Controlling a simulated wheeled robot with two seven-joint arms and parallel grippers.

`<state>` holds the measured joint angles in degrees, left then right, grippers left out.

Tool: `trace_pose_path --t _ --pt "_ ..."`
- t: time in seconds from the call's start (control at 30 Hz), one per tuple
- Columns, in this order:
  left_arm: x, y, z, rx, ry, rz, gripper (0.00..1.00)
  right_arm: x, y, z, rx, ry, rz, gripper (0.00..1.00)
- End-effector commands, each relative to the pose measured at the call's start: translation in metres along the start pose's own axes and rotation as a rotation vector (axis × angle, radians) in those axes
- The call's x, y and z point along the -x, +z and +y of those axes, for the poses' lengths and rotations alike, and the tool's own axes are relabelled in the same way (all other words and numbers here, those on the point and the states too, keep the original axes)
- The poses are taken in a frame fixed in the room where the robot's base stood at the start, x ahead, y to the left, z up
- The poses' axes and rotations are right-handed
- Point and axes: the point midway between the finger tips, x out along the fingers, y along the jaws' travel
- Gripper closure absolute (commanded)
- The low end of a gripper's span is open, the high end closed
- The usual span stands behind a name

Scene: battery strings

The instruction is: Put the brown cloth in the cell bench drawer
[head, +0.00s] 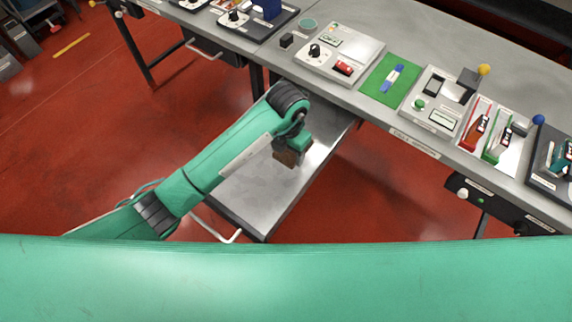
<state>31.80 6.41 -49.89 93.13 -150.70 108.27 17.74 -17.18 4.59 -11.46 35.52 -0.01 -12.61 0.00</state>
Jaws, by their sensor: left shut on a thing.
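My left arm reaches in from the left over an open drawer (262,205), which is pulled out from under the grey bench (372,102). My left gripper (290,152) points down above the drawer's bare metal floor and is shut on the brown cloth (286,158). The cloth is small in view and partly hidden by the gripper; I cannot tell whether it touches the drawer floor. The drawer's white handle (222,232) is at its near end. My right gripper is not in view.

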Motion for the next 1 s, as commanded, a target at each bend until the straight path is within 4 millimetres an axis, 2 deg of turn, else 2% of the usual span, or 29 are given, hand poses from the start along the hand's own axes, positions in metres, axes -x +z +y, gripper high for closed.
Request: trace_pose_path --t 0.1,0.2,0.47,0.63,1.0 --pt "-0.028 -0.001 -0.001 0.001 -0.002 0.005 0.59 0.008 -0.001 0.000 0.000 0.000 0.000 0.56" --pt "-0.044 -0.001 -0.001 0.000 -0.001 0.002 0.59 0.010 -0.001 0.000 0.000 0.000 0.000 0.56" --pt "-0.064 -0.001 -0.001 0.000 -0.001 0.002 0.59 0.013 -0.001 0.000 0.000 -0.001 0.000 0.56" --pt "-0.088 -0.001 -0.001 0.000 -0.001 0.003 0.59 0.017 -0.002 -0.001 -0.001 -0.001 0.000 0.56" --pt "-0.097 0.000 0.000 -0.002 0.001 -0.001 0.59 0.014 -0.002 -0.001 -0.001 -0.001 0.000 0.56"
